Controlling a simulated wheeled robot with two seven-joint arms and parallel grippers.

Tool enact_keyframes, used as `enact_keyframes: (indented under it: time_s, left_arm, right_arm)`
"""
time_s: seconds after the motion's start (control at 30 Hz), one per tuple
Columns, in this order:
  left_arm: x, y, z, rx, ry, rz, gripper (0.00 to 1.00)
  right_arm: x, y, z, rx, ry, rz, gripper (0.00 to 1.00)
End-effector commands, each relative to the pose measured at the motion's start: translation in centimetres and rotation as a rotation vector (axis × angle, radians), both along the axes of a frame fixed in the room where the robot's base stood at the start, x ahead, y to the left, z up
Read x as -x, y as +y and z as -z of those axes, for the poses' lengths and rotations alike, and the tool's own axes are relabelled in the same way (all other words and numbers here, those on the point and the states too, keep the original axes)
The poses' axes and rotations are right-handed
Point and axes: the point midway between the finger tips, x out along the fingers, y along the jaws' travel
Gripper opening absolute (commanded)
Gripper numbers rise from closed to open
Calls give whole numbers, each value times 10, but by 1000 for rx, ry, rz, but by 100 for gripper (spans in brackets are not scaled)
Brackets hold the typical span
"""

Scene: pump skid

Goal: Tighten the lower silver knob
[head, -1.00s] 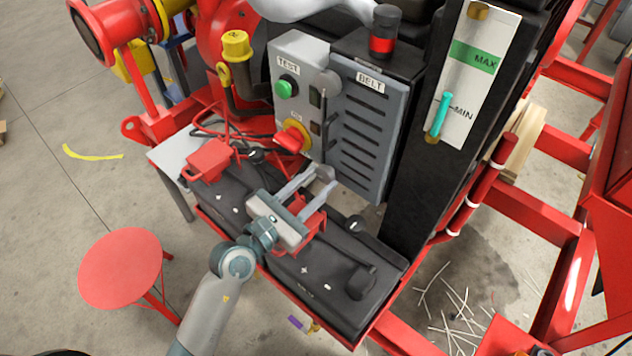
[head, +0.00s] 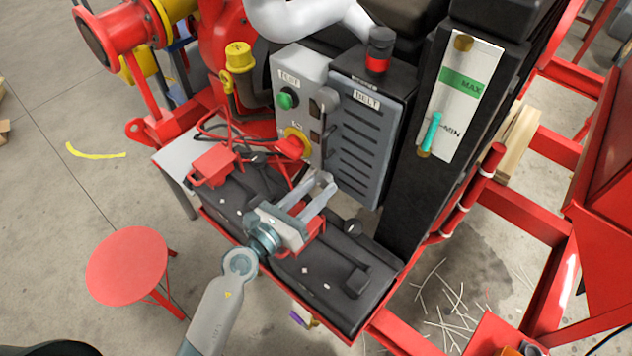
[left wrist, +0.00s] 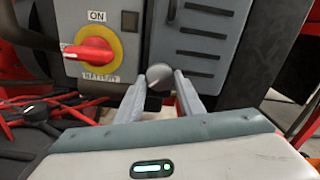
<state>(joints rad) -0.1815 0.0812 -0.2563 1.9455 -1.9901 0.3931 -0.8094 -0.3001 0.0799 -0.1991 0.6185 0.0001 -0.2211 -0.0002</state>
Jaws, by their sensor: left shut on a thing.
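The lower silver knob (left wrist: 158,76) is a round grey knob with a pale line on its face. In the left wrist view it sits between the two fingertips of my left gripper (left wrist: 162,84), at the foot of the grey panel. My left gripper (head: 322,184) is shut on it; in the head view the fingers largely hide the knob. An upper silver knob (head: 328,98) shows higher on the same panel edge, clear of the gripper. My right gripper is out of view.
A red battery switch (left wrist: 92,54) on a yellow plate is left of the knob. The louvred belt cover (head: 362,145) is to the right. Black batteries (head: 330,280) with red clamps lie below my gripper. A red stool (head: 127,266) stands on open floor at left.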

Motion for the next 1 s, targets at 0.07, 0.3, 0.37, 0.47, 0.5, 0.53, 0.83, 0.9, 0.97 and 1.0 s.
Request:
enact_keyframes:
  time_s: [0.07, 0.3, 0.37, 0.47, 0.5, 0.53, 0.83, 0.9, 0.97, 1.0]
  left_arm:
    - [0, 0, -3, 38, 29, -1, 12]
    - [0, 0, -1, 115, 83, -1, 12]
    - [0, 0, -1, 124, 90, -2, 12]
    - [0, 0, 0, 132, 94, -1, 12]
    - [0, 0, 0, 133, 95, -1, 12]
    - [0, 0, 0, 133, 95, -1, 12]
    - [0, 0, 0, 132, 94, -1, 49]
    - [0, 0, 0, 131, 95, -1, 53]
    - [0, 0, 0, 130, 94, -1, 53]
    - [0, 0, 0, 130, 94, -1, 53]
  right_arm:
    - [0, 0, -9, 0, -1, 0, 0]
    - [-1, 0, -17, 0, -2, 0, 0]
    - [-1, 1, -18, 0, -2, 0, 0]
    - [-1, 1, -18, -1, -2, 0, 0]
    - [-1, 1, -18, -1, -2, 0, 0]
    - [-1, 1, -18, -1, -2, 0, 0]
    - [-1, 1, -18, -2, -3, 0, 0]
    - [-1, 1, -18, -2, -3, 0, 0]
    - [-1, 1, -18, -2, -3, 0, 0]
    - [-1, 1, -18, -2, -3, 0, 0]
